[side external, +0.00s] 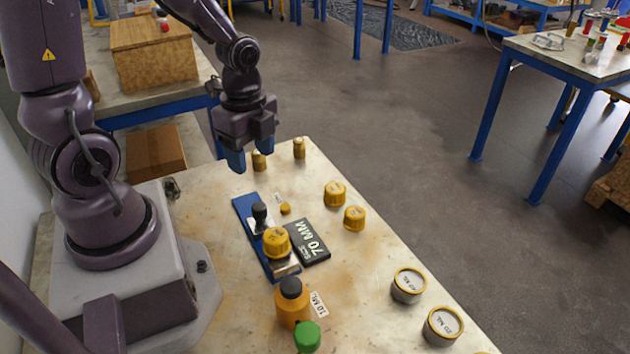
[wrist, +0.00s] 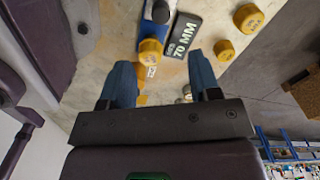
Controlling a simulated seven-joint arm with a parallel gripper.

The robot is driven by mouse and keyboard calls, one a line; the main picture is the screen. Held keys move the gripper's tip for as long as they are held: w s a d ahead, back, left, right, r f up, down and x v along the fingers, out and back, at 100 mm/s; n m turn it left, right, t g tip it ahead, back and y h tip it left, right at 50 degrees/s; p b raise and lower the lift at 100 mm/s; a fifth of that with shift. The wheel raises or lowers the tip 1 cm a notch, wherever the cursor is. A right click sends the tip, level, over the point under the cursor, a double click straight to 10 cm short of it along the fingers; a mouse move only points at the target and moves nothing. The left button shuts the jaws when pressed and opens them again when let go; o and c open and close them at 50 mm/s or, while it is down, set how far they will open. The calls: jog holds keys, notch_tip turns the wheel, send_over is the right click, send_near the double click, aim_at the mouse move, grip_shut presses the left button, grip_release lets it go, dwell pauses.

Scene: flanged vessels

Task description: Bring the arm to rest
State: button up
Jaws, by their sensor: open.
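My gripper (side external: 250,153) hangs above the far end of the worktable (side external: 345,275), clear of the surface. Its blue fingers are apart, and in the wrist view the gap between them (wrist: 162,75) holds nothing. Below, a blue base (side external: 246,208) carries a black knob (side external: 260,212). A yellow ribbed cap (side external: 276,243) sits at the base's near part. A black plate marked 70 MM (side external: 308,242) lies beside it. Two small yellow pieces (side external: 299,149) stand near the far edge, one of them (side external: 259,161) close to my fingers in the picture.
Two yellow caps (side external: 335,193) (side external: 354,217) stand toward the right edge. Two round yellow-rimmed vessels (side external: 408,285) (side external: 443,326) are at the near right. An orange vessel (side external: 291,305) and a green-topped piece (side external: 307,336) stand at the front.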

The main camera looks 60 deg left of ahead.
jog(key=s+d+r+n+t, duration=0.1)
jog(key=d+r+n+t, duration=0.1)
jog(key=r+n, duration=0.4)
jog(key=s+d+r+n+t, duration=0.2)
jog(key=r+n, duration=0.4)
jog(key=r, duration=0.5)
jog(key=shift+s+d+r+n+t, duration=0.2)
jog(key=shift+d+n+t, duration=0.2)
jog(key=shift+d+t, duration=0.65)
jog(key=shift+d+g, duration=0.2)
jog(key=shift+g, duration=0.05)
